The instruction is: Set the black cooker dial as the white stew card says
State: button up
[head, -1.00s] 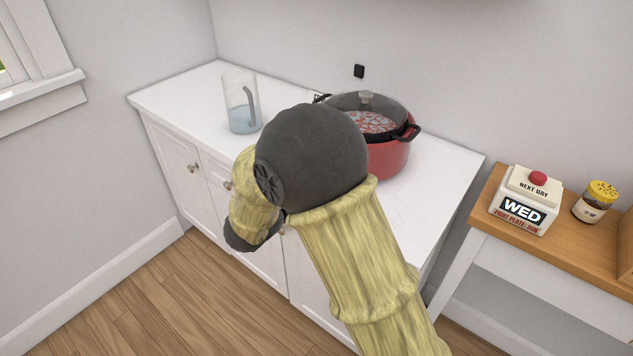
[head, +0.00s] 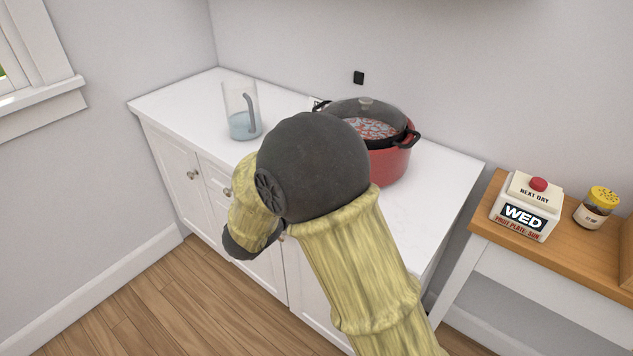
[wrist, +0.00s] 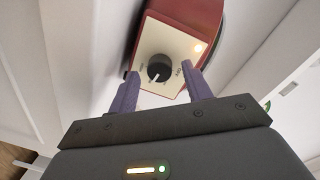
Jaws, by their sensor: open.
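The red cooker (head: 392,164) with a glass lid stands on the white counter, partly hidden behind my arm in the head view. In the wrist view its cream control panel (wrist: 176,38) shows the black dial (wrist: 158,68), with a white pointer mark toward the lower left. Small lettering around the dial is too small to read surely. I cannot make out the white stew card.
A clear jug (head: 241,112) with some water stands left on the counter (head: 185,97). On the wooden side table (head: 480,212) at right are a day block reading WED (head: 524,213) and a yellow-capped jar (head: 596,207). A black wall fitting (head: 358,77) is above the cooker.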

jog(key=p+v, duration=0.1)
jog(key=v, duration=1.6)
jog(key=shift+p, duration=0.3)
jog(key=shift+a+f, duration=0.1)
jog(key=shift+a, duration=0.05)
